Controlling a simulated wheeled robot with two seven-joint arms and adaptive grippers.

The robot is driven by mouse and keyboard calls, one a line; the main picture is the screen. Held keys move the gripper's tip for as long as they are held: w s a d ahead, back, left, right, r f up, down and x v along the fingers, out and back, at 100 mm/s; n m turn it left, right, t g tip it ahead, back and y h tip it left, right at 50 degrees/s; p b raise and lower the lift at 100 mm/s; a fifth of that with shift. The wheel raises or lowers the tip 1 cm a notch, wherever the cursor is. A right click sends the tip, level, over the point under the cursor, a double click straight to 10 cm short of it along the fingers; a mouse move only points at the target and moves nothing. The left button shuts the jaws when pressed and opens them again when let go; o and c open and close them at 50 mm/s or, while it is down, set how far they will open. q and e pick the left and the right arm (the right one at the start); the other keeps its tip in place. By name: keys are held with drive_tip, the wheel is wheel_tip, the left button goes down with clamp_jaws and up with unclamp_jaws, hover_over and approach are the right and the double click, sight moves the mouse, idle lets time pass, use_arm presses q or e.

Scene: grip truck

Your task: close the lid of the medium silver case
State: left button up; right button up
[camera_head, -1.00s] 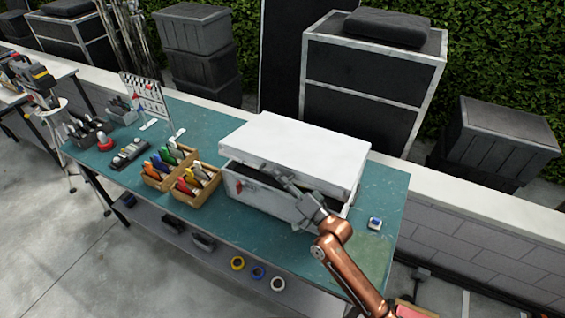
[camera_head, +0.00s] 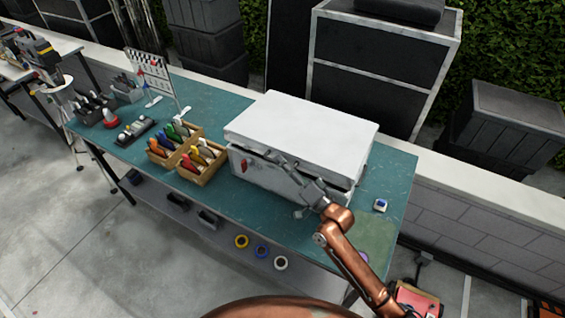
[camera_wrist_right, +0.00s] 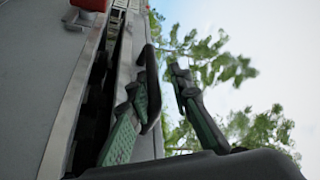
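The silver case (camera_head: 262,172) stands on the teal workbench in the head view. Its pale lid (camera_head: 305,118) is lowered but a narrow dark gap shows along the front and right end. My right gripper (camera_head: 272,157) is at the front of the case, by the lid's front edge. In the right wrist view the case front (camera_wrist_right: 40,70) fills the left side with the dark gap beside the lid edge. My left gripper is out of view.
Wooden bins with coloured tools (camera_head: 203,170) stand left of the case. A small blue-and-white item (camera_head: 380,205) lies to its right on the workbench (camera_head: 225,225). A large black case (camera_head: 370,70) stands behind. Tape rolls (camera_head: 262,251) sit on the lower shelf.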

drive_tip(key=shift+w, duration=0.1)
drive_tip(key=shift+d, duration=0.2)
drive_tip(key=v, duration=1.1)
drive_tip(key=shift+s+d, duration=0.15)
drive_tip(key=shift+s, duration=0.3)
drive_tip(key=shift+f, duration=0.1)
